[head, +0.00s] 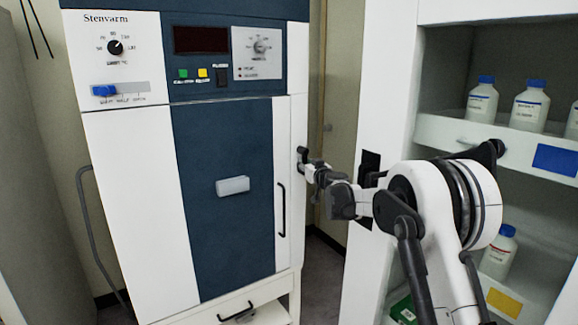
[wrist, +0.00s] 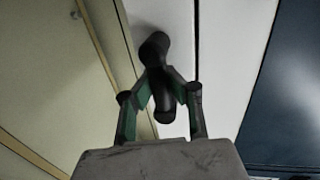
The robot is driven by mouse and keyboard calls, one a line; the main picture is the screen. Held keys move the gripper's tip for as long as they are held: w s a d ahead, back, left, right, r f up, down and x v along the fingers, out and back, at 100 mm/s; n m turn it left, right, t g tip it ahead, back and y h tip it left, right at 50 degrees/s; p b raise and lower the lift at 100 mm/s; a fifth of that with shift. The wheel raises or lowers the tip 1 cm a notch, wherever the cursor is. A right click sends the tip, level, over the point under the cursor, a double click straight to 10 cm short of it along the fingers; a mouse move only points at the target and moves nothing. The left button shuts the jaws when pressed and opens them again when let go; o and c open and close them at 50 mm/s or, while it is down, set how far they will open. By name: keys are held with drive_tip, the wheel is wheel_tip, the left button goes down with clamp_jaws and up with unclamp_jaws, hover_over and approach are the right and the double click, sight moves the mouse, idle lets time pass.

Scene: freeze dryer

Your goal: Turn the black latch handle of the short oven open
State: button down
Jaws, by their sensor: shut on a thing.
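The oven (head: 130,200) is a white and dark blue cabinet with its door closed, on the left and middle of the head view. Its black latch handle (head: 302,152) sits on the right side edge, partly hidden by my gripper (head: 312,172). In the wrist view, the black handle (wrist: 155,46) runs down between the two green-padded fingers of my gripper (wrist: 162,78). The fingers are shut on the handle, and its lower end shows below the fingertips. The exact turn angle of the handle is hard to tell.
A white shelf unit (head: 385,60) with several blue-capped bottles (head: 530,105) stands at the right, close to my arm. The oven front has a black vertical bar handle (head: 281,210) and a control panel (head: 215,55). A narrow floor gap (head: 322,260) lies between oven and shelf.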

idle(0.4)
drive_tip(key=c, duration=1.6)
unclamp_jaws()
drive_tip(key=v, duration=1.2)
drive_tip(key=shift+d, duration=0.1)
